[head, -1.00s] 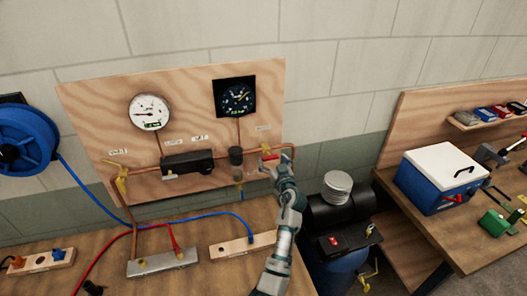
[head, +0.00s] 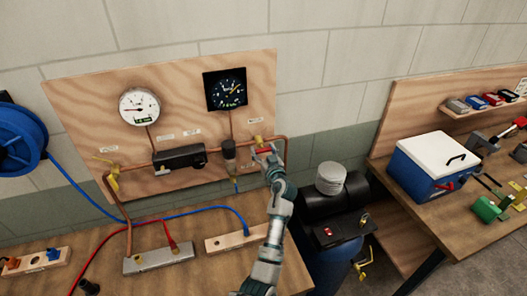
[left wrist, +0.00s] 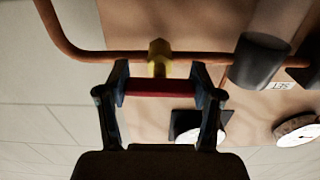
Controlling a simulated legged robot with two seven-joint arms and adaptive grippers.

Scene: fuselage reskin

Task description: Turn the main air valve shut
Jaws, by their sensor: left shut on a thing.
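A brass valve (head: 258,141) sits on the copper pipe at the right of the plywood board. My left gripper (head: 266,151) is just below and in front of it and covers its handle in the head view. In the left wrist view the valve's yellow body (left wrist: 158,55) shows on the pipe. Its red handle (left wrist: 160,87) lies crosswise between the two fingers of my left gripper (left wrist: 160,82), which is shut on it. Another yellow valve (head: 113,178) sits at the board's left end. My right gripper is out of view.
Blue and red hoses cross the bench below. A black compressor (head: 330,205) stands right of my arm.

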